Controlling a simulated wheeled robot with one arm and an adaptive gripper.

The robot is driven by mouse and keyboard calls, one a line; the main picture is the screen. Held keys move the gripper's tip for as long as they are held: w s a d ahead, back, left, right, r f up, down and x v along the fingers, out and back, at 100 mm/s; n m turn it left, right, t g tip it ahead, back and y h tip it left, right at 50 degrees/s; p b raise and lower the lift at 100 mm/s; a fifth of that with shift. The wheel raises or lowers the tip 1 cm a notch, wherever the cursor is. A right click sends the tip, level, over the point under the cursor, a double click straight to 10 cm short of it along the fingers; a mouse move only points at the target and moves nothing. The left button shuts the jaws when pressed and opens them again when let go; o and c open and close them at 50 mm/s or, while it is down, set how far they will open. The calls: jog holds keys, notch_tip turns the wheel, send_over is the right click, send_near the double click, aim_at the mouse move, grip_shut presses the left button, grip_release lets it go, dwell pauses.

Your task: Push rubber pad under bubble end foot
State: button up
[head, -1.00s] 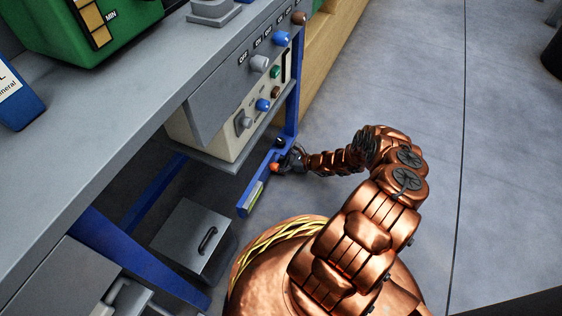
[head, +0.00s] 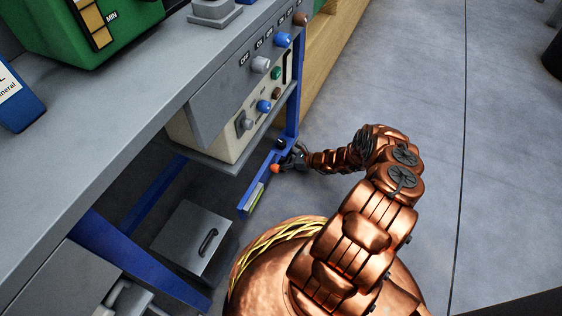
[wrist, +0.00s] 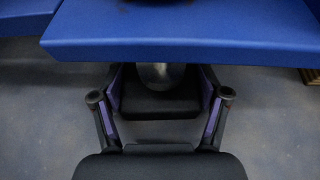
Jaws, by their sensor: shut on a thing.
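A black rubber pad (wrist: 160,104) sits between my gripper's fingers in the wrist view. The metal foot (wrist: 160,76) shows above it, below the blue bar, and overlaps the pad's far part in the picture. I cannot tell whether foot and pad touch. My gripper (wrist: 160,103) has purple-lined fingers on both sides of the pad, shut on it. In the head view my gripper (head: 289,162) is low at the blue bar (head: 243,208), near its orange knob (head: 275,168). The pad is hidden there.
A level vial (head: 256,195) lies on the blue bar. The bench front (head: 220,95) with knobs overhangs at the left. A grey box (head: 195,240) stands on the floor beneath. Open floor (head: 400,70) lies to the right.

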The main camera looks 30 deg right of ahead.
jog(key=shift+d, duration=0.2)
jog(key=o, duration=1.2)
jog(key=shift+a, duration=0.1)
jog(key=v, duration=1.2)
